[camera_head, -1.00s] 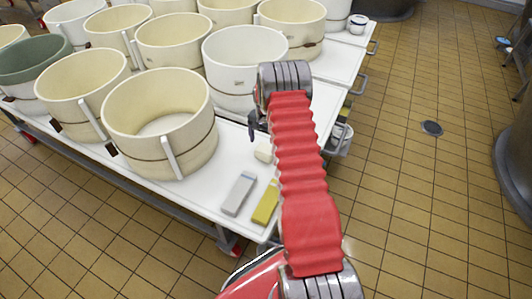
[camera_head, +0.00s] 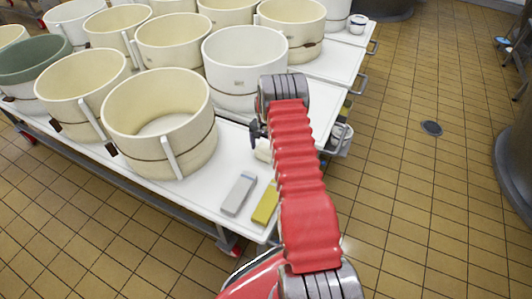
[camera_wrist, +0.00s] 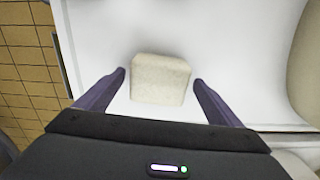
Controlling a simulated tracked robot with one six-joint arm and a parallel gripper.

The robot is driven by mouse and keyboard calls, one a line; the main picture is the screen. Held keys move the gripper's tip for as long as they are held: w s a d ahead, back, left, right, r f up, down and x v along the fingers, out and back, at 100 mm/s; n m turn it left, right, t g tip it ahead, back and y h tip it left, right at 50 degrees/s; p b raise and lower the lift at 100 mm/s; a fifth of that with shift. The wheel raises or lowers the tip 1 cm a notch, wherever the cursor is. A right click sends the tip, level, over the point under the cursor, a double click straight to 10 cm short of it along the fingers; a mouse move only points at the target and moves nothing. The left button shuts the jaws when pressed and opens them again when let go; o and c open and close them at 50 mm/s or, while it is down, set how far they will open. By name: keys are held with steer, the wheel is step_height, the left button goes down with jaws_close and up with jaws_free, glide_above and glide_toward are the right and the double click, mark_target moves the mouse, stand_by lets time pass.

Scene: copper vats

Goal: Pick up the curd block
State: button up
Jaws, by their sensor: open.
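The curd block (camera_wrist: 160,80) is a pale, cream-coloured cube on the white table top (camera_wrist: 110,30). In the wrist view it sits between the two dark purple fingers of my gripper (camera_wrist: 160,88), with a gap on each side. My gripper is open and not touching the block at either side. In the head view only part of the curd block (camera_head: 263,150) shows, beside my red arm. The gripper (camera_head: 256,140) there is mostly hidden behind my arm's end.
Large cream tubs (camera_head: 160,125) and a white tub (camera_head: 243,65) crowd the table to the left and behind. A grey block (camera_head: 239,193) and a yellow block (camera_head: 266,204) lie near the table's front corner. Tiled floor (camera_head: 440,220) lies open to the right.

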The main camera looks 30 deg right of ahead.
steer(key=shift+c, duration=0.3)
steer(key=c, duration=1.4)
